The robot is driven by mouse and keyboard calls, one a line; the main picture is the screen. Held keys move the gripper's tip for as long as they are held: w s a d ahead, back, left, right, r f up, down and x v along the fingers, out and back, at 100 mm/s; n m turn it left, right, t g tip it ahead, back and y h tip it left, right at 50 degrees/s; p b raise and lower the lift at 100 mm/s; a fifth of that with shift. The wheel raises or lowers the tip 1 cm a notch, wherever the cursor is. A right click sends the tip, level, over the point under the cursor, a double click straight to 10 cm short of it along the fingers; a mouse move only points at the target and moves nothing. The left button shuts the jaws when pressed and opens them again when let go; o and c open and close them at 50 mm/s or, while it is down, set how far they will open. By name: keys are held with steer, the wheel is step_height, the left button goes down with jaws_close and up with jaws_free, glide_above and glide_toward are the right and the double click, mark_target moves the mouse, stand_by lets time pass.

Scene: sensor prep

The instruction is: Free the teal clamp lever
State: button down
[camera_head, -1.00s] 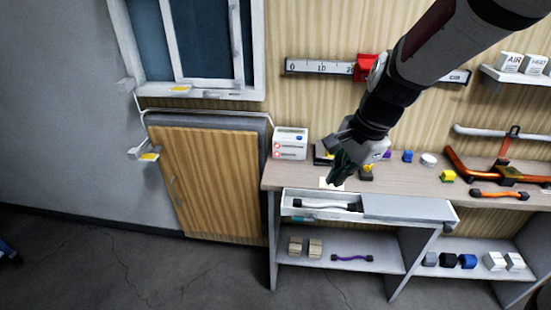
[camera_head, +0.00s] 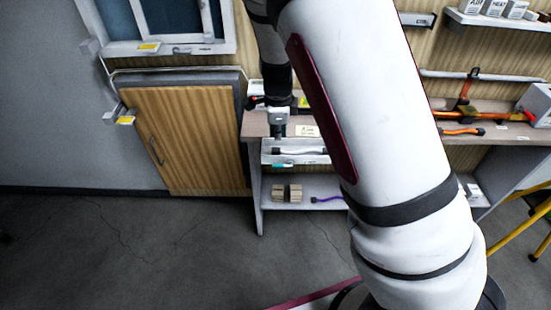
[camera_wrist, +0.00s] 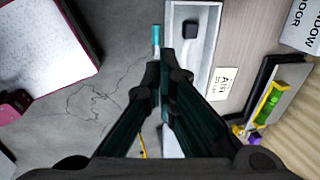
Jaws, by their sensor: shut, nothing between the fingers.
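The teal clamp lever (camera_head: 283,165) shows as a small teal piece at the front of the open white drawer (camera_head: 268,158). In the wrist view the teal lever (camera_wrist: 156,36) stands out beside the drawer's edge (camera_wrist: 168,20), just beyond my fingertips. My gripper (camera_wrist: 166,62) is shut and empty, its dark teal fingers together. In the head view my gripper (camera_head: 278,132) is above the drawer's left part. Whether the fingers touch the lever cannot be told. The fingers cover part of the drawer front in the wrist view.
An AIR card (camera_wrist: 222,83) lies on the bench (camera_wrist: 242,50). Wooden blocks (camera_head: 287,192) sit on the lower shelf.

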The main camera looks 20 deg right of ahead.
mark_target(278, 164)
steer(key=w+f, duration=0.1)
steer(key=f, duration=0.8)
steer(key=w+d+f, duration=0.1)
steer(key=f, duration=0.3)
steer(key=shift+w+f+p, duration=0.3)
steer(key=shift+f+p, duration=0.05)
steer(key=shift+p, duration=0.05)
